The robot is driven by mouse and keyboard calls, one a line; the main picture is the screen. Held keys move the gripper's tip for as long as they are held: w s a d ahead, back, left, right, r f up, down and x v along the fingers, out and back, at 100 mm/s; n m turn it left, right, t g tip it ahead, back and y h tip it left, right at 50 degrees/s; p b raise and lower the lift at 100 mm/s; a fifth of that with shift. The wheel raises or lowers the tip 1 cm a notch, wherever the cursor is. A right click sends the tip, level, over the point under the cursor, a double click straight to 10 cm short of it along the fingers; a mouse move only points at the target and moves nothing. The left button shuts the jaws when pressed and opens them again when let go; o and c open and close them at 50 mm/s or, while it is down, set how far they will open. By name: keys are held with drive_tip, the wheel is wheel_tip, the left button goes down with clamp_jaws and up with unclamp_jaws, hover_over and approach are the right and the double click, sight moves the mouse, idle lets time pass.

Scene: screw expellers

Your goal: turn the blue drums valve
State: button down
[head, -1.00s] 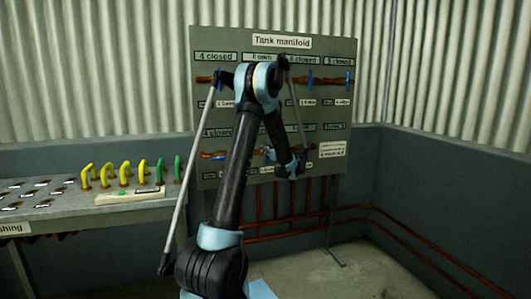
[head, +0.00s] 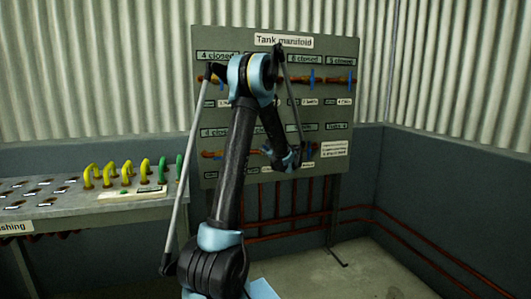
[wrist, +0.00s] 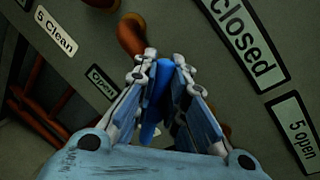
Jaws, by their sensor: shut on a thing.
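In the wrist view my gripper (wrist: 165,62) is shut on a blue valve handle (wrist: 157,92), which sits between its two fingers. The handle lies lengthwise between the fingers, in front of the grey panel. A copper-coloured pipe piece (wrist: 131,35) shows just beyond the left fingertip. In the head view my arm reaches the lower row of the tank manifold panel (head: 343,118), and my own links hide much of that row. The grip itself is too small to make out there.
Two upright blue handles (head: 311,77) show on the upper copper pipe. In the wrist view a "closed" sign (wrist: 241,40) and a "5 open" label (wrist: 299,131) lie to the right. A bench (head: 70,208) with yellow and green bent pipes stands at left. Floor (head: 380,270) is clear at right.

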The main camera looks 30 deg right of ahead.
drive_tip(key=n, duration=0.2)
drive_tip(key=a+f+n+g+h, duration=0.1)
drive_tip(key=n, duration=0.1)
drive_tip(key=shift+a+f, duration=0.1)
drive_tip(key=shift+f, duration=0.05)
drive_tip(key=shift+n, duration=0.3)
idle(0.4)
drive_tip(key=c, duration=1.6)
unclamp_jaws()
drive_tip(key=v, duration=1.1)
drive_tip(key=shift+s+a, duration=0.2)
drive_tip(key=shift+s, duration=0.15)
